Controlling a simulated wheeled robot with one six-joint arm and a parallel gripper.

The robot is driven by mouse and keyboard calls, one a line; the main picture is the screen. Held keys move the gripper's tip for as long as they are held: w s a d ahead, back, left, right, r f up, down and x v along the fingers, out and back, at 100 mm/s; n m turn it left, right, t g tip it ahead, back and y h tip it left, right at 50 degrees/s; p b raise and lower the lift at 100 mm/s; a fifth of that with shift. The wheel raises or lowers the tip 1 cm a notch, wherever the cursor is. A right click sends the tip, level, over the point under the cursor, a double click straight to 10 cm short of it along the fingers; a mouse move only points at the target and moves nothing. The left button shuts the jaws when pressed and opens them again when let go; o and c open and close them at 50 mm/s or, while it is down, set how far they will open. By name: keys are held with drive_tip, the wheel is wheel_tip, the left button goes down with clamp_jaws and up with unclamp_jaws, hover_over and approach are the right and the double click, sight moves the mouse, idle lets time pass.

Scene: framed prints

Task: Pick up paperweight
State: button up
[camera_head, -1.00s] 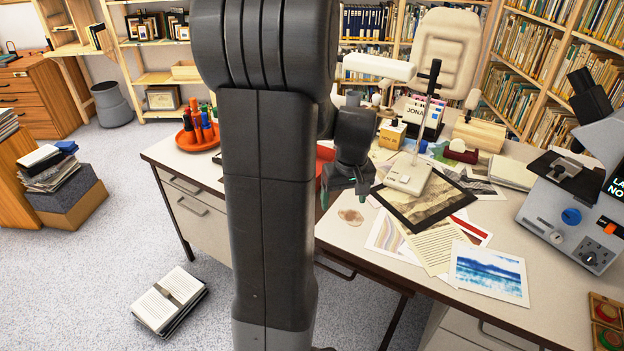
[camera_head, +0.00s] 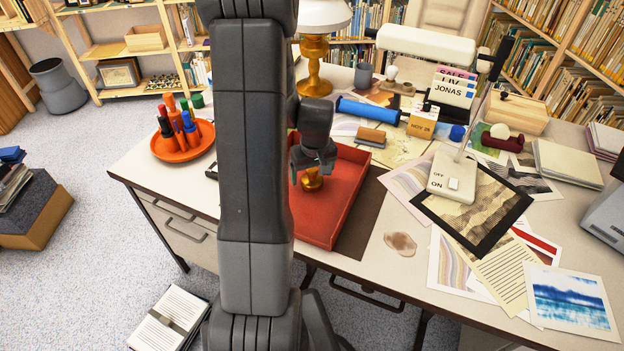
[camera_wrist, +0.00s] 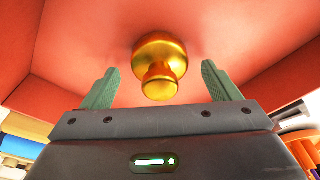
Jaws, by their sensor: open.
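A shiny brass-coloured knobbed object, seemingly the paperweight (camera_head: 312,181), is in the red tray (camera_head: 345,205) on the desk. My gripper (camera_head: 312,169) is open and low over the tray, close above the brass object. In the wrist view, the paperweight (camera_wrist: 160,62) shows its round body and narrower knob between my gripper's green fingers (camera_wrist: 160,75). A gap shows on each side, and the fingers do not touch it. My arm hides the tray's left part in the head view.
An orange dish (camera_head: 182,145) of markers stands left of my arm. A brass lamp (camera_head: 314,62), blue roll (camera_head: 368,109) and stamp-like block (camera_head: 371,137) stand behind the tray. A white desk lamp base (camera_head: 453,176) and papers lie to the right.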

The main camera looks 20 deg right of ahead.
drive_tip(key=shift+f, duration=0.45)
drive_tip(key=c, duration=1.4)
drive_tip(key=shift+w, duration=0.1)
drive_tip(key=shift+r, duration=0.15)
